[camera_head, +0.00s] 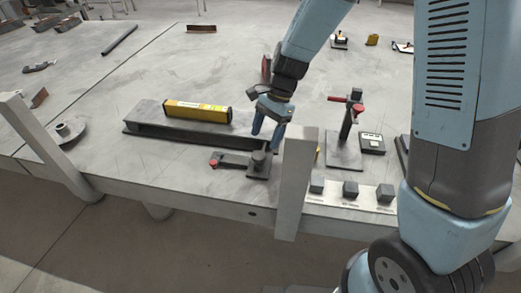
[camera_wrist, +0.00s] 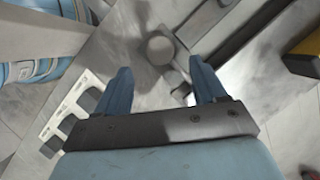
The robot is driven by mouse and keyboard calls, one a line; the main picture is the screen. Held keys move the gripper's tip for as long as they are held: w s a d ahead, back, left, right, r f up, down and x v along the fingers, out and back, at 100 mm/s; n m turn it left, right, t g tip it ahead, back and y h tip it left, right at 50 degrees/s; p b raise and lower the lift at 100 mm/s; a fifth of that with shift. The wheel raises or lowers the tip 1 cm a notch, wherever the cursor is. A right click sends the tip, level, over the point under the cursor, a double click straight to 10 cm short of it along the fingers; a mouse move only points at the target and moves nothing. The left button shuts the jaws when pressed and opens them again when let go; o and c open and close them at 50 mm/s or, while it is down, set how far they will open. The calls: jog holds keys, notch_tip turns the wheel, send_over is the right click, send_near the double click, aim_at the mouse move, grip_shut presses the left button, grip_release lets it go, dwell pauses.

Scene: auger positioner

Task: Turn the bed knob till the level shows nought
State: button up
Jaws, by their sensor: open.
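The yellow level (camera_head: 198,111) lies along the top of the long dark grey bed (camera_head: 150,131) in the head view; its reading is too small to make out. A dark round knob (camera_head: 258,157) stands on a small plate just in front of the bed's right end. My gripper (camera_head: 267,140) is open and empty, pointing down close above and behind the knob. In the wrist view, the knob's round top (camera_wrist: 160,48) shows between and slightly beyond my open fingers (camera_wrist: 159,65), not gripped. A yellow edge, probably the level (camera_wrist: 308,46), shows at the right.
A red-tipped lever (camera_head: 214,163) lies left of the knob. A pale post (camera_head: 294,185) rises close to its right. Beyond stand a clamp stand with red handles (camera_head: 346,135) and a small dark box (camera_head: 372,143). Dark blocks (camera_head: 350,189) line the front edge.

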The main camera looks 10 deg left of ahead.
aim_at(259, 154)
jog(key=shift+x, duration=2.95)
jog(key=shift+c, duration=0.4)
jog(key=c, duration=0.9)
jog(key=shift+c, duration=0.2)
jog(key=shift+n, duration=0.3)
